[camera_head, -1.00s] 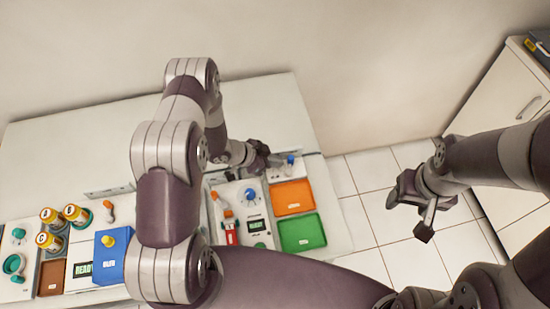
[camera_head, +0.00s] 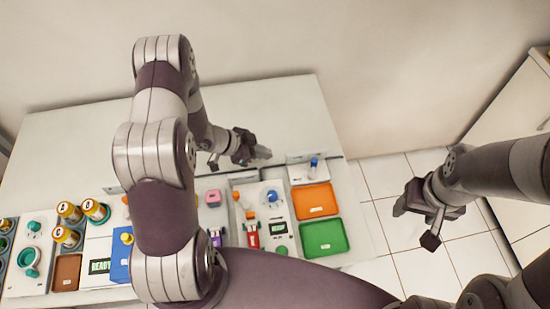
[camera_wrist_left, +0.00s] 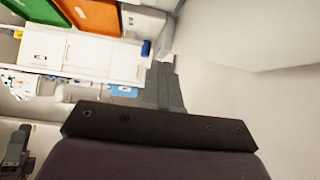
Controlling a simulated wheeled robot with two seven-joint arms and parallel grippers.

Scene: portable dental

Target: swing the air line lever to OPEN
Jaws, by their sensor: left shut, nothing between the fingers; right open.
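A small blue upright handle (camera_head: 313,163) stands on a white unit at the table's back right, behind the orange tray. It may be the air line lever; no OPEN mark is readable at this size. A small blue part, probably the same handle, shows in the left wrist view (camera_wrist_left: 145,48), just beyond the fingertips. My left gripper (camera_head: 264,153) is shut and empty, over the back of the table, to the left of the blue handle and apart from it. Its shut fingers also show in the left wrist view (camera_wrist_left: 165,70). My right gripper (camera_head: 417,220) is open and empty over the floor.
The orange tray (camera_head: 315,200) and green tray (camera_head: 324,238) lie at the table's right end. A panel with a blue knob (camera_head: 272,196) is left of them. A pink block (camera_head: 213,198) stands further left. My left arm hides part of the table. The back strip is clear.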

